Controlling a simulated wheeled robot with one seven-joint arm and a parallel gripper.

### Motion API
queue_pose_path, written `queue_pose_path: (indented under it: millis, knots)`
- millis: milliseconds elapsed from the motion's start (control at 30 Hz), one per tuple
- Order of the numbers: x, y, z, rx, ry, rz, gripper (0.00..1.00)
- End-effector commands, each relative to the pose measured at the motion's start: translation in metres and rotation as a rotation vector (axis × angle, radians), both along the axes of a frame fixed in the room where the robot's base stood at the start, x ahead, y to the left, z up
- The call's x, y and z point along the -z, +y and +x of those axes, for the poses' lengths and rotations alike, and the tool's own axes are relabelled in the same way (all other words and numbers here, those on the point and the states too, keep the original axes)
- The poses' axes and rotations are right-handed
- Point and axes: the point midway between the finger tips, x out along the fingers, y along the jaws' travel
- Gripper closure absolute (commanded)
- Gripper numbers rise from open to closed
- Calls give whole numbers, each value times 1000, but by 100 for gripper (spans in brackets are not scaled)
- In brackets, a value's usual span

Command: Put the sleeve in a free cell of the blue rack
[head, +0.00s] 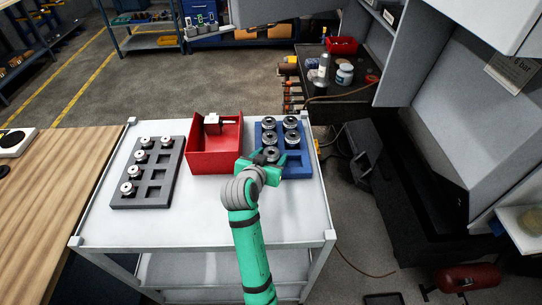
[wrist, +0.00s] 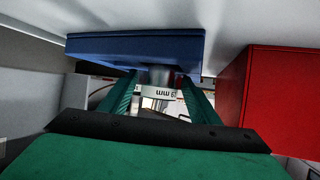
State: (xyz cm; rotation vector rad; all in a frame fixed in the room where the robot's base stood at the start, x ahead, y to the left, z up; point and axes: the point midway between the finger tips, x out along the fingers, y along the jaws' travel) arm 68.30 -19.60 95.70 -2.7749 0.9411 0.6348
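The blue rack (head: 307,176) stands at the right of the cart top, with several metal sleeves in its far cells. My gripper (head: 269,157) is at the rack's left column, third row from the far end. In the wrist view my gripper (wrist: 160,95) has its fingers on both sides of a sleeve (wrist: 160,93) with a pale band marked "mm". The sleeve's darker body meets the top edge of the blue rack (wrist: 130,48). How deep it sits is unclear. The cell to its right (head: 293,156) looks empty; my gripper partly hides the nearest row.
A red bin (head: 214,162) with a pale metal part stands close left of the rack; its wall also shows in the wrist view (wrist: 285,100). A grey rack (head: 154,198) with several parts lies further left. The cart's near top is clear.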

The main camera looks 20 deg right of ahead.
Motion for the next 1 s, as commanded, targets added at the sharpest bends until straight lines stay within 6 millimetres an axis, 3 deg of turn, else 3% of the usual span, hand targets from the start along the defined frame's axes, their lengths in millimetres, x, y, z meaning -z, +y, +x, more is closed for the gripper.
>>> queue_pose_path:
  millis: [333,800,1000]
  knots:
    - [-7,7,-7,-2,-1,0,44]
    - [-45,54,-69,-2,-2,1,44]
    - [-53,64,-83,-1,-1,0,44]
